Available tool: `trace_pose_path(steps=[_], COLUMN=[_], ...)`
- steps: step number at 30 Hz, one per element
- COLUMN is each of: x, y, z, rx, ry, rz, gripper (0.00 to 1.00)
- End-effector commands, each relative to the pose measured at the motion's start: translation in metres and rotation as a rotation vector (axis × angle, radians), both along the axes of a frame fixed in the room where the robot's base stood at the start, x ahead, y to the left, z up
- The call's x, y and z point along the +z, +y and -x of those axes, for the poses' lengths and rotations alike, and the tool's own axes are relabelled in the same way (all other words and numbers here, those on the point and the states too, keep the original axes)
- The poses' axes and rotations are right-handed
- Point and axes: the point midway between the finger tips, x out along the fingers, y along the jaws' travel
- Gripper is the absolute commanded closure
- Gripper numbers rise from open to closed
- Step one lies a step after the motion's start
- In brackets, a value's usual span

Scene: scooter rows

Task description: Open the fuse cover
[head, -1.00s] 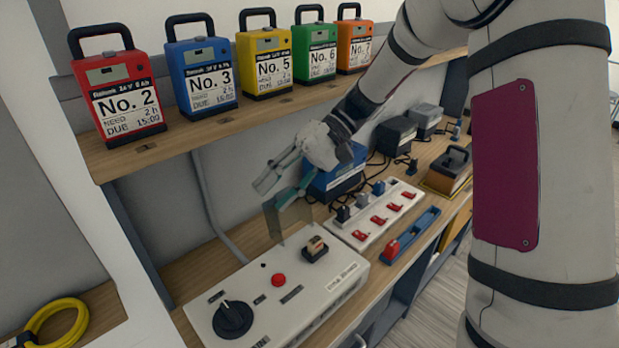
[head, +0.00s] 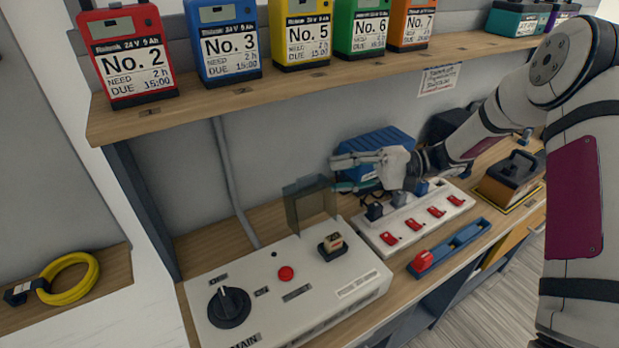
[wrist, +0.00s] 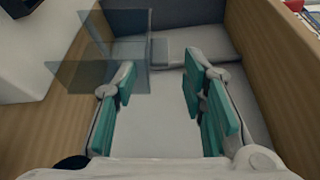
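The fuse cover (head: 310,202) is a smoky see-through flap on the back of the pale control box (head: 215,280). It stands upright, raised off the box top. The fuse (head: 333,242), a beige block in a black holder, sits uncovered in front of it. My gripper (head: 340,174) is to the right of the cover, above the box's back right, its fingers pointing left. In the wrist view my gripper (wrist: 160,90) has its teal pads wide apart with nothing between them. The see-through cover (wrist: 95,75) shows at upper left there, overlapping the left finger's outline.
The box also has a black dial (head: 229,307) and a red button (head: 286,273). A white strip with red switches (head: 415,220) and a blue tray (head: 450,248) lie to the right. A shelf (head: 270,85) with colored battery packs runs above.

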Motion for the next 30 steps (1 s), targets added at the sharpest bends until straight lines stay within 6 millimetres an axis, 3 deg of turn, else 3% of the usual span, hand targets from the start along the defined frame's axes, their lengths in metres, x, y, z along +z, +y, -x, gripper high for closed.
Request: trace_pose_path(steps=[6,12,25,30], x=[-0.002,-0.004,-0.005,-0.005], y=[0.041,0.066,0.074,0.074], z=[0.010,0.014,0.015,0.015], rx=[0.003,0.001,-0.001,-0.001], ry=[0.001,-0.001,0.000,-0.001], rz=[0.001,0.001,0.001,0.001], gripper=[0.62,0.62,0.62,0.98])
